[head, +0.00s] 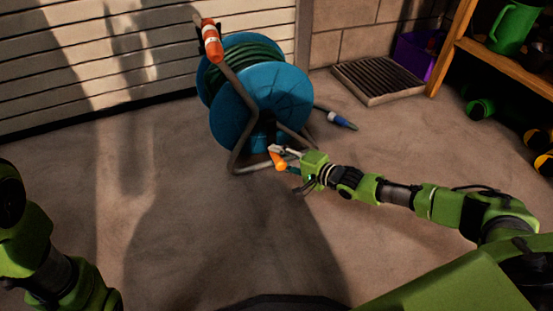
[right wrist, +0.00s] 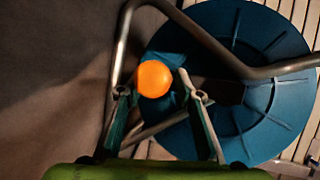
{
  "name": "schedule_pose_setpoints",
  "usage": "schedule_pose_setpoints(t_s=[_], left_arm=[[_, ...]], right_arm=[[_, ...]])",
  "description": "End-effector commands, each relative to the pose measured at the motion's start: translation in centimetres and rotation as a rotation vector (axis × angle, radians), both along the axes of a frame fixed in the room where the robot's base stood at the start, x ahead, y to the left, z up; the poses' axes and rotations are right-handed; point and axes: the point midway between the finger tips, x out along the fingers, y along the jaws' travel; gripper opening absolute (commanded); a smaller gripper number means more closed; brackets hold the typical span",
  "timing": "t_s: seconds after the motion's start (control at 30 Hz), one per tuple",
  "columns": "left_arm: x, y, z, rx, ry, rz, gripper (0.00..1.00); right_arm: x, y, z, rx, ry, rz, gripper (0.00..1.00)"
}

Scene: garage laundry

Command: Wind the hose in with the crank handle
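A blue hose reel (head: 275,95) stands on the floor in a grey tubular frame, with dark green hose wound between its discs. Its crank handle (head: 278,161) is a small orange grip low on the near disc. In the right wrist view the crank handle (right wrist: 154,79) is a round orange end between my fingers. My right gripper (head: 288,168) is open, its fingers on either side of the handle, with gaps showing. The hose's blue nozzle end (head: 340,120) lies on the floor right of the reel. My left gripper is out of view; only part of its arm shows.
An orange carry grip (head: 212,42) tops the frame. A slatted drain grate (head: 378,80), a purple bin (head: 415,55) and a wooden shelf (head: 500,52) with a green watering can (head: 512,28) stand at the right. A slatted shutter (head: 80,50) is behind. The front floor is clear.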

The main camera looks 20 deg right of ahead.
Motion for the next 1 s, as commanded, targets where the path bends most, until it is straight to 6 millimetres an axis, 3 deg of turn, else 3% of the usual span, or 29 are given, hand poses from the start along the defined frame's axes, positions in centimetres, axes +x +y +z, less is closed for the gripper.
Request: schedule_pose_setpoints(t_s=[0.37, 1.0], left_arm=[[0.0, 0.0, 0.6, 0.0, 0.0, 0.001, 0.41], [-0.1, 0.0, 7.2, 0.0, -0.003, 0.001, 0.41]], right_arm=[[-0.2, 0.0, 0.3, 0.0, -0.002, 0.0, 0.42], [-7.9, -0.1, 0.3, -0.001, 0.002, 0.002, 0.42]])
